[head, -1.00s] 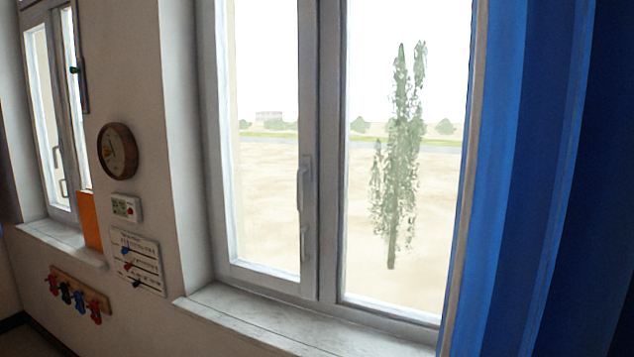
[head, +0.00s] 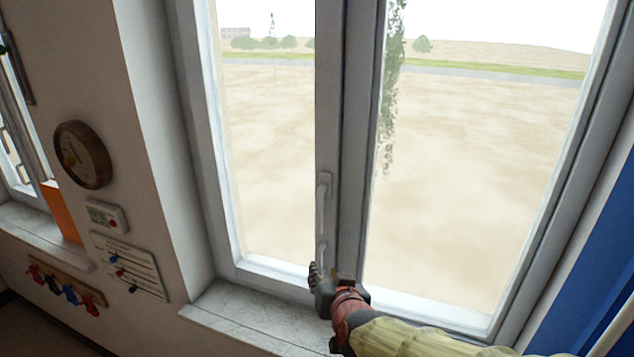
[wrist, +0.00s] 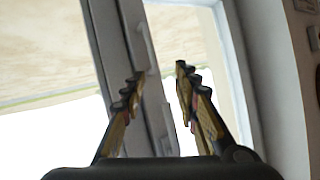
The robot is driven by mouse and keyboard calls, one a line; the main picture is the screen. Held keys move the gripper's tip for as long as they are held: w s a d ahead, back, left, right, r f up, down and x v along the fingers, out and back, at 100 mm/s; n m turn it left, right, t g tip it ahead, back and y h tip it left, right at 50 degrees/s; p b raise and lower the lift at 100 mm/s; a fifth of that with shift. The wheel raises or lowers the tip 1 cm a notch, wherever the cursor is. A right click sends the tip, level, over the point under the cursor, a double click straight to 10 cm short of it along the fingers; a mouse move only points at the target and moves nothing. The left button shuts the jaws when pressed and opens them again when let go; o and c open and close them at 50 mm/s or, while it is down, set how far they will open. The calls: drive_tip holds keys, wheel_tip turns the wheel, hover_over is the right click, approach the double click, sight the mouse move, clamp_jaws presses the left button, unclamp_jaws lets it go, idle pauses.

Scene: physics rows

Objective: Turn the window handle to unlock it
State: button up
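The window handle is a pale grey vertical bar (head: 322,205) on the middle upright of the window, in the head view. My gripper (head: 322,276) is just below this lower bar, in front of the frame. A pale bar (wrist: 147,45) shows on the upright beyond the gap. I cannot tell whether a finger touches it.
A stone sill (head: 260,318) runs under the window. A blue curtain (head: 590,270) hangs at the right. On the left wall are a round clock (head: 83,154), a small thermostat (head: 106,215), a white chart (head: 130,266) and a rack of hooks (head: 66,288).

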drive_tip(key=w+a+r+m+t+h+p, duration=0.1)
drive_tip(key=w+r+t+p, duration=0.1)
drive_tip(key=w+r+p, duration=0.25)
drive_tip(key=m+t+h+p, duration=0.1)
drive_tip(key=t+h+p, duration=0.3)
drive_tip(key=p, duration=0.7)
approach(319, 211)
drive_tip(key=w+g, duration=0.1)
drive_tip(key=w, duration=0.2)
drive_tip(key=shift+h, duration=0.3)
drive_tip(key=shift+w+d+r+p, duration=0.1)
drive_tip(key=shift+w+d+p, duration=0.15)
drive_tip(key=shift+w, duration=1.05)
drive_tip(key=shift+w+d+r+p, duration=0.15)
drive_tip(key=shift+w+p, duration=0.15)
drive_tip(key=shift+w, duration=1)
drive_tip(key=shift+w+d+r+p, duration=0.1)
drive_tip(key=shift+w+d+p, duration=0.2)
drive_tip(key=shift+w, duration=1)
drive_tip(key=c, duration=0.3)
clamp_jaws()
